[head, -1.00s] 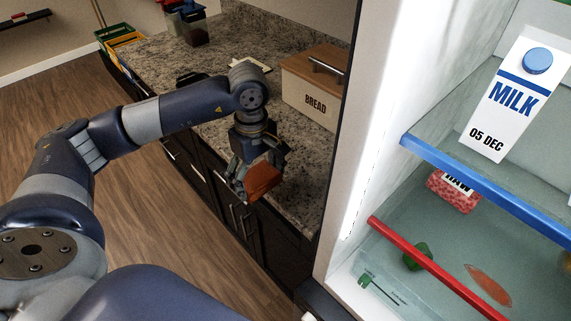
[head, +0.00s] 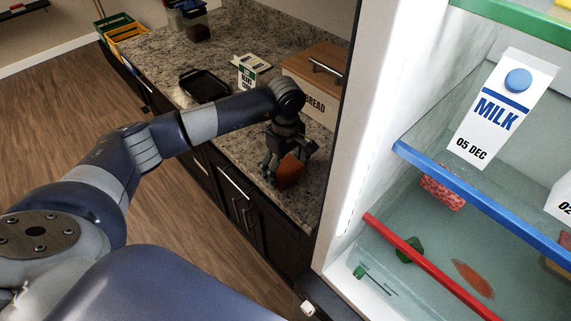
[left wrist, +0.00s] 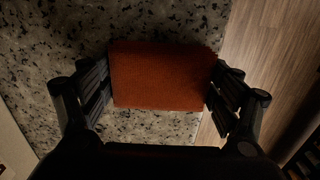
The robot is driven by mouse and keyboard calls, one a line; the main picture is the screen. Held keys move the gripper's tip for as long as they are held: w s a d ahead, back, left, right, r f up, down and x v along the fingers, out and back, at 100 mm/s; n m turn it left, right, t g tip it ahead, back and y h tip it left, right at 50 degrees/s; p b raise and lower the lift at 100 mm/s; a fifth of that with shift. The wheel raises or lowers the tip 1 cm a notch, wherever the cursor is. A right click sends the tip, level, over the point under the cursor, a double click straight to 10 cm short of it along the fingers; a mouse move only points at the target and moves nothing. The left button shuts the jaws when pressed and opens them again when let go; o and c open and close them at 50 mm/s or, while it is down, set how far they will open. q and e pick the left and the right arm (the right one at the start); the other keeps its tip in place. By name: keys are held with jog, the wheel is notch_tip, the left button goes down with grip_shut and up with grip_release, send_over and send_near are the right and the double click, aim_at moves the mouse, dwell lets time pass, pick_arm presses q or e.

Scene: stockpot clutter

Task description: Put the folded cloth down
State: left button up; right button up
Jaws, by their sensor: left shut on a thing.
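The folded cloth (head: 289,172) is orange-red and sits between the fingers of my left gripper (head: 279,170), over the front part of the granite counter (head: 232,147). In the left wrist view the cloth (left wrist: 163,76) is a flat rectangle, with a finger of the gripper (left wrist: 160,90) pressed at each side. The gripper is shut on it. The counter lies below the cloth, and its edge shows to the right. I cannot tell whether the cloth touches the counter. My right gripper is not in view.
A wooden-lidded bread box (head: 313,84) stands just behind the gripper. A black tray (head: 205,85) and a small labelled carton (head: 247,70) are farther left on the counter. The open fridge with a milk carton (head: 502,107) fills the right side.

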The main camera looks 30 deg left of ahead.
aim_at(285, 167)
pick_arm(q)
jog(key=shift+f+b, duration=0.2)
jog(key=shift+b, duration=0.1)
jog(key=o, duration=0.9)
jog(key=shift+r, duration=0.1)
jog(key=shift+c, duration=0.2)
jog(key=shift+r+p, duration=0.15)
jog(key=shift+p, duration=0.15)
jog(key=shift+w+r, duration=0.1)
jog(key=shift+r, duration=0.15)
notch_tip(285, 167, up, 12)
jog(key=b, duration=0.4)
jog(key=shift+f, duration=0.25)
